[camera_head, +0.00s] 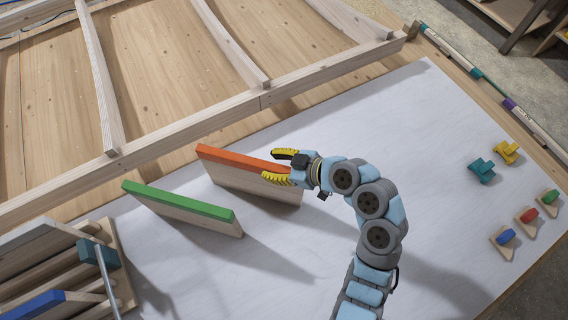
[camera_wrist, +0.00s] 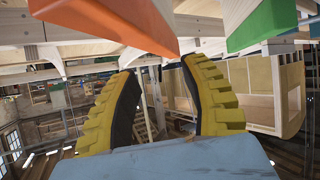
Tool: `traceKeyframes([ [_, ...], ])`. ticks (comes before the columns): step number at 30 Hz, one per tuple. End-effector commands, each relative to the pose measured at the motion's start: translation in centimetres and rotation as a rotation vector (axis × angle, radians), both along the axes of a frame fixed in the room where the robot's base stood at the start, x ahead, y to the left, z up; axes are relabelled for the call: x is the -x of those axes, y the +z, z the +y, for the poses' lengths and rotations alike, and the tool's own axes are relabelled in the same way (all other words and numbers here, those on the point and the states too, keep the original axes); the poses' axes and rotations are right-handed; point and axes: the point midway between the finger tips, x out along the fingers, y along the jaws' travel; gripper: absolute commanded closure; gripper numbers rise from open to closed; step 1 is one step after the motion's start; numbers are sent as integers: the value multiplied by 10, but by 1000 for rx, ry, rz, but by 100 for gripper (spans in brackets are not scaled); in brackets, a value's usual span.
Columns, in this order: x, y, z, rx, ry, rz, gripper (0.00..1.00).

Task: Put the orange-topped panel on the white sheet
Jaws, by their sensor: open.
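The orange-topped panel (camera_head: 230,157) stands on edge on the white sheet (camera_head: 330,215), its orange edge upward and pale wood below. My gripper (camera_head: 279,167) is open at the panel's right end, with one yellow finger on the far side and one on the near side in the head view. The wrist view shows the orange edge (camera_wrist: 115,22) just beyond the spread fingertips (camera_wrist: 160,66). I cannot tell whether a finger touches it. The panel's right end is partly hidden by the near finger.
A green-topped panel (camera_head: 180,201) stands at the left, close in front; it also shows in the wrist view (camera_wrist: 262,20). A wooden frame (camera_head: 200,130) borders the sheet behind. A slotted rack (camera_head: 112,262) is at lower left. Small coloured pieces (camera_head: 482,170) lie at right; the sheet between is clear.

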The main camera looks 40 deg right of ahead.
Motion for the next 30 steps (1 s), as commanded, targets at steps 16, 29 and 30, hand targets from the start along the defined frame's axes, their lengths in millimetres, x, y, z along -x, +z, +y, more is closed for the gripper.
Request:
traceKeyframes([
  [16,27,18,-14,2,0,0,54],
  [29,27,18,-14,1,0,-1,54],
  [30,27,18,-14,1,0,-1,54],
])
